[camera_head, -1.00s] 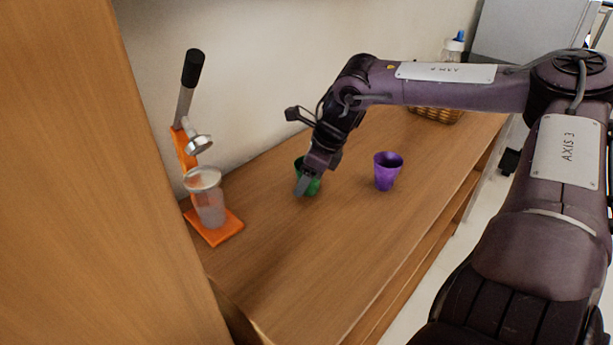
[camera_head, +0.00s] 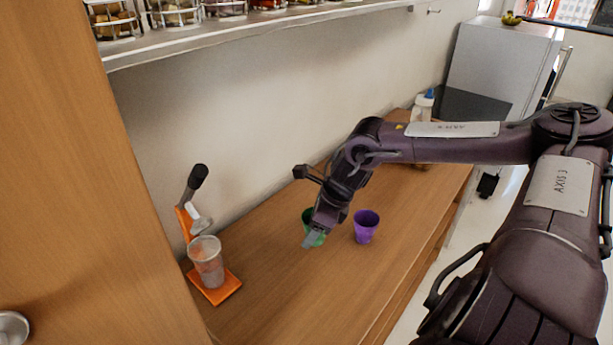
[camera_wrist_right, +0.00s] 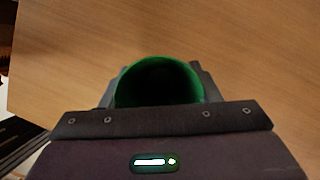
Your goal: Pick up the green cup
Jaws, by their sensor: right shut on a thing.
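The green cup (camera_head: 308,215) stands upright at the wooden counter, partly hidden behind my right gripper (camera_head: 313,240). In the right wrist view the green cup (camera_wrist_right: 160,82) shows its dark round opening between the fingers of my right gripper (camera_wrist_right: 160,90). The right gripper is shut on the cup. Whether the cup touches the counter cannot be told. My left gripper is in neither view.
A purple cup (camera_head: 366,227) stands close to the right of the green cup on the counter (camera_head: 300,290). An orange lever press (camera_head: 222,290) with a clear cup (camera_head: 206,262) stands to the left. A shelf (camera_head: 250,27) with jars hangs above. The front of the counter is clear.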

